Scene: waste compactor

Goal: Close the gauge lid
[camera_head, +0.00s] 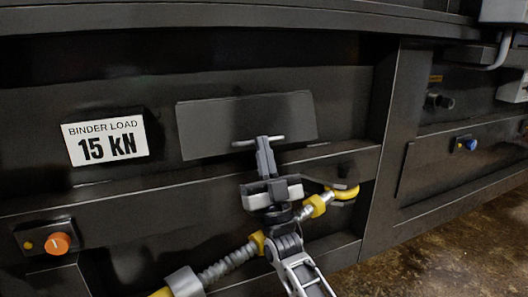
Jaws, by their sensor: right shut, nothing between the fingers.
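The gauge lid (215,126) is a dark flat rectangular plate on the machine's front panel, right of a white "BINDER LOAD 15 kN" label (104,140). Whether the lid lies fully flat on the panel is hard to tell. My left gripper is not in view.
A yellow and grey ratchet binder (216,270) with a hook (343,192) runs below the lid, close to my right arm. An orange button (58,243) sits at lower left. A blue knob (469,144) sits on the right panel. Bare brown floor (460,255) lies at lower right.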

